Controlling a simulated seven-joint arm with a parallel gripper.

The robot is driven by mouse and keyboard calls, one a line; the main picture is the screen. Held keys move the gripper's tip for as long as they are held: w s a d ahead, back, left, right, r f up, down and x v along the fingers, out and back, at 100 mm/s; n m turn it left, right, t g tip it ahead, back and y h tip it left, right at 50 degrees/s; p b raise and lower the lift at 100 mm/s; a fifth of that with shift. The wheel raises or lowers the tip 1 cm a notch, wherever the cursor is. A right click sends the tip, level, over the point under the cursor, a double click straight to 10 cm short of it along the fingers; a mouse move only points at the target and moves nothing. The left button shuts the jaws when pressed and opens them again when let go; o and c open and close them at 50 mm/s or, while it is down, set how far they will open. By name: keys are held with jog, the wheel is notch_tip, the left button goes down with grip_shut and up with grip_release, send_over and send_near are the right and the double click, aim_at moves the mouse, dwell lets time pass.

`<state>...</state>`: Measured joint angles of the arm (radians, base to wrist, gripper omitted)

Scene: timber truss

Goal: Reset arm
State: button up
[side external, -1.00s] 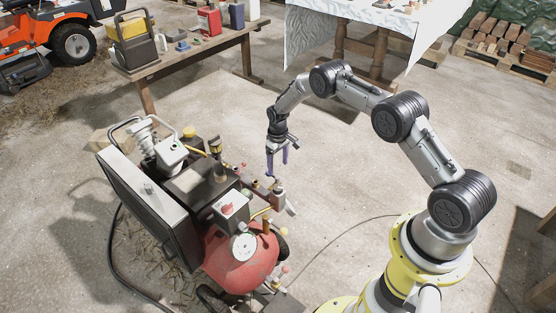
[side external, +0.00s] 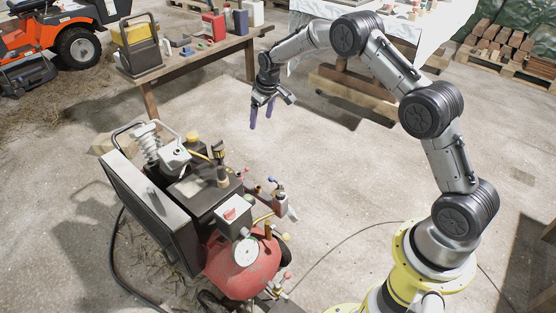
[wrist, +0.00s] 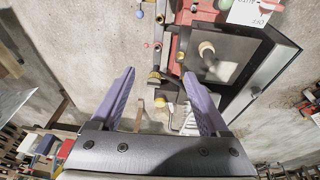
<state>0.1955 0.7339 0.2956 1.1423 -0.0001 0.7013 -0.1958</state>
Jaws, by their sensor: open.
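My gripper (side external: 263,112) is in the air in the side external view, above the bare floor between the red compressor and the workbench. Its two purple fingers point down and stand apart, with nothing between them. The wrist view also shows my gripper (wrist: 160,100) open and empty, with the compressor parts beyond the fingers. The red compressor (side external: 243,268) stands on the floor at lower middle, with a gauge, a black engine cover and a tall grey panel. My gripper is clear of it and touches nothing.
A wooden workbench (side external: 190,62) with cans and tools stands behind. A cloth-covered table (side external: 425,40) is at the back right. An orange mower (side external: 55,42) is at the back left and a brick pallet (side external: 500,62) at the far right. A hose (side external: 340,245) crosses the floor.

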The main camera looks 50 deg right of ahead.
jog(key=s+a+r+t, duration=0.1)
jog(key=s+a+r, duration=0.2)
jog(key=r, duration=0.7)
jog(key=s+a+r+t, duration=0.1)
jog(key=s+a+r, duration=0.15)
jog(key=r, duration=0.75)
jog(key=s+a+r+t, duration=0.2)
jog(key=s+a+r, duration=0.2)
jog(key=s+r, duration=0.8)
jog(key=s+a+f, duration=0.2)
jog(key=s, duration=1.5)
jog(key=s+f+g, duration=0.1)
jog(key=s+f, duration=0.7)
jog(key=s, duration=0.1)
jog(key=shift+a+f+y, duration=0.15)
jog(key=shift+a+y, duration=0.05)
jog(key=shift+y, duration=0.1)
